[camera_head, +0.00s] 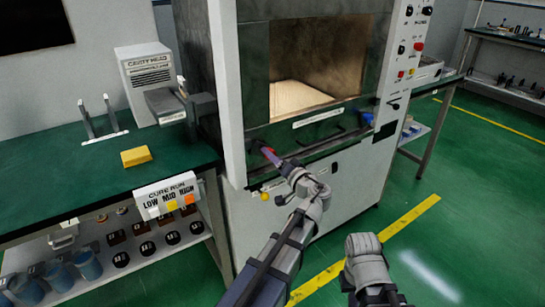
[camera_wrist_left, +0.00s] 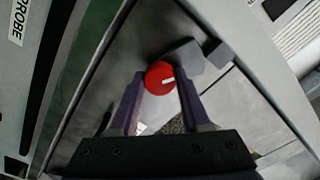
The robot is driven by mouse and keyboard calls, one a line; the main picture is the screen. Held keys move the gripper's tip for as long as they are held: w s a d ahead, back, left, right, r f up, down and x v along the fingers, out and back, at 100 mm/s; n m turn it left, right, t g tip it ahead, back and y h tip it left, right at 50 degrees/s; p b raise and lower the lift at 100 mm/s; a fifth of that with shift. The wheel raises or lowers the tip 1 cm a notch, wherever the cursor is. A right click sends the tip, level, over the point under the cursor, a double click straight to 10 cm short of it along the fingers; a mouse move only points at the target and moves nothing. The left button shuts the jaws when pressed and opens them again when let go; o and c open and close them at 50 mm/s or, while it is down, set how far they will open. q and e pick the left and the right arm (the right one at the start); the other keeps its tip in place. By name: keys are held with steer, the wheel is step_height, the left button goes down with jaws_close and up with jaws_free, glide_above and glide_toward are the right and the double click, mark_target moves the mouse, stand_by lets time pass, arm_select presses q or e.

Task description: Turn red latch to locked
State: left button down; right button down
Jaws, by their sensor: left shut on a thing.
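The red latch (camera_wrist_left: 159,78) is a round red knob with a short white mark, and it shows between my left fingertips in the left wrist view. In the head view a small red part of the latch (camera_head: 267,150) shows at the lower left front of the microwave generator (camera_head: 228,100). My left gripper (camera_wrist_left: 160,88) is shut on the red latch, one finger on each side; it also shows in the head view (camera_head: 270,156). A grey block (camera_wrist_left: 186,56) sits beside the knob. My right arm shows at the bottom of the head view, but its fingertips are not visible.
A green bench (camera_head: 60,160) with a yellow block (camera_head: 136,156) and a grey box (camera_head: 147,75) stands at the left. The cabinet's chamber is open above my left gripper. A panel with buttons (camera_head: 412,50) is at the right. Green floor lies clear on the right.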

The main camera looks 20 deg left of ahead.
arm_select(q)
steer(key=shift+c, duration=1.8)
jaws_free()
steer(key=v, duration=0.7)
steer(key=shift+s+d, duration=0.25)
steer(key=shift+d, duration=0.1)
steer(key=s+a+f+g+h, duration=0.3)
steer(key=s+f+g, duration=0.1)
steer(key=f, duration=0.4)
steer(key=s+a+f+g+h, duration=0.2)
steer(key=s+f+g+h, duration=0.15)
steer(key=f, duration=0.45)
steer(key=s+d+f+m+g+h, duration=0.1)
steer(key=s+d+f+g+h, duration=0.2)
steer(key=s+d+f+h, duration=0.4)
steer(key=s+d+r+m+p, duration=0.1)
steer(key=s+d+r+p, duration=0.1)
steer(key=d+r+p, duration=0.2)
steer(key=s+d+r+m+p, duration=0.1)
steer(key=s+d+r+p, duration=0.1)
steer(key=r+p, duration=0.9)
steer(key=s+d+r+m+p, duration=0.2)
steer(key=d+r+p, duration=0.3)
steer(key=r+p, duration=0.3)
steer(key=shift+s+d+r+g, duration=0.35)
steer(key=shift+s+r, duration=0.15)
steer(key=shift+r, duration=0.3)
